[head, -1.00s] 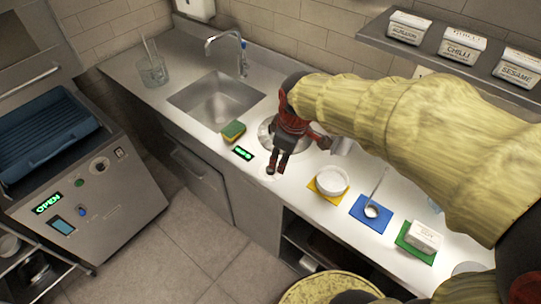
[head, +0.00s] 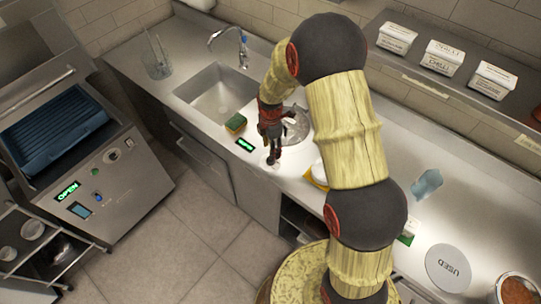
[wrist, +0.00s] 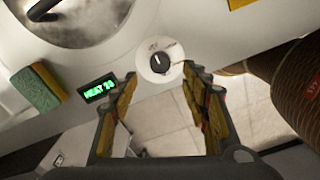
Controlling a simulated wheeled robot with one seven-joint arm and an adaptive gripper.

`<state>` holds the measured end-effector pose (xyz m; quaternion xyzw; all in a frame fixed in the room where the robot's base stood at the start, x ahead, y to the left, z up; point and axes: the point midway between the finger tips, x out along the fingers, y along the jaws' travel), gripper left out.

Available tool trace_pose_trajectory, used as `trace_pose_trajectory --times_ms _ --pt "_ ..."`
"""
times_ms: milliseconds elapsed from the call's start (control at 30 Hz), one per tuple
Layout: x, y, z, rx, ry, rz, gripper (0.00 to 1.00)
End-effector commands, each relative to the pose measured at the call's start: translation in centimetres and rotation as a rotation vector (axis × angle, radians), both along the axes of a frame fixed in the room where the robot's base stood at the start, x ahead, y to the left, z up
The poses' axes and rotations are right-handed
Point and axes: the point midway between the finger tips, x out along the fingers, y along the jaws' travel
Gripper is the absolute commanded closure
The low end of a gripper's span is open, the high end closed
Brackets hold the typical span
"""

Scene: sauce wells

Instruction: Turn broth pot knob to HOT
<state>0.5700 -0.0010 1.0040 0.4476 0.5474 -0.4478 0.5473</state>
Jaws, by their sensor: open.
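The broth pot knob (wrist: 160,63) is a black dial with a pale pointer on a round white plate, near the counter's front edge. Its printed marks are too small to read. In the wrist view my gripper (wrist: 161,86) is open and empty, its fingertips either side of and just short of the knob. In the head view my gripper (head: 272,160) points down over the knob's plate and mostly hides it. A green display (wrist: 97,91) beside the knob reads HEAT with a number like 20. The broth pot (wrist: 75,20) is sunk in the counter behind, with a dark handle across it.
A green and yellow sponge (head: 235,123) lies left of the pot, near the sink (head: 217,92). A lid marked USED (head: 448,268) and a crumpled blue cloth or bag (head: 427,184) lie to the right. Labelled tubs (head: 442,57) stand on the shelf. My arm hides the middle counter.

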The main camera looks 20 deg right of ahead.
Motion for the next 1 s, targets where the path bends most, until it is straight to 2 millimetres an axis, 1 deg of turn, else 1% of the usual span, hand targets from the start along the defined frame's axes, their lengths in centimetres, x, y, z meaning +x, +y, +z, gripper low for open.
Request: trace_pose_trajectory --times_ms 33,200,300,400,533,800,1000 --pt "-0.1 0.0 -0.9 0.0 0.004 -0.001 0.54" --pt "-0.1 0.0 -3.6 0.0 0.003 -0.002 0.54" --pt "-0.1 0.0 -4.9 0.0 0.002 -0.002 0.54" --pt "-0.1 0.0 -5.8 0.0 0.001 -0.002 0.54" --pt "0.0 0.0 -6.4 0.0 0.0 -0.003 0.54" --pt "0.0 0.0 -6.5 0.0 -0.001 -0.003 0.54" --pt "0.0 0.0 -6.5 0.0 -0.001 -0.003 0.66"
